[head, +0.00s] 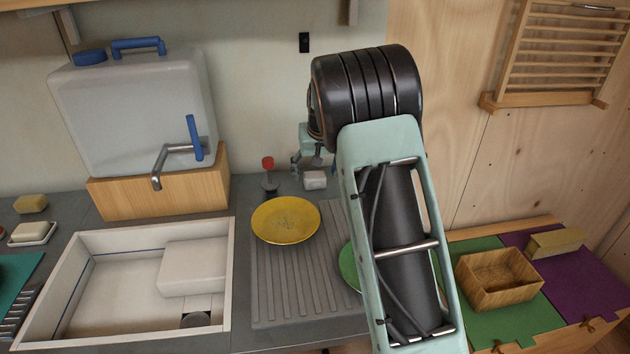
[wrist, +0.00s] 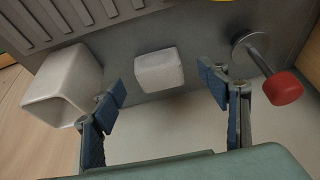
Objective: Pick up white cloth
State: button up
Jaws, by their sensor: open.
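A small white block-shaped item (wrist: 159,70), which looks like the folded white cloth, lies on the grey counter in the wrist view. It also shows at the back of the counter in the head view (head: 315,180). My gripper (wrist: 163,88) is open and empty, with one blue-padded finger on either side of the cloth in the picture. The fingers do not appear to touch it. In the head view my gripper (head: 308,160) is near the wall, just above the cloth, partly hidden by my arm.
A red-topped metal piece (wrist: 283,87) stands right of the cloth, and a white open container (wrist: 62,85) stands left of it in the wrist view. A yellow plate (head: 285,220) lies on the ribbed drainboard (head: 275,290). The wall is close behind.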

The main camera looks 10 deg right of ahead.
aim_at(316, 178)
jog(key=x, duration=0.4)
jog(key=shift+d, duration=0.15)
jog(key=shift+c, duration=0.4)
jog(key=c, duration=1.1)
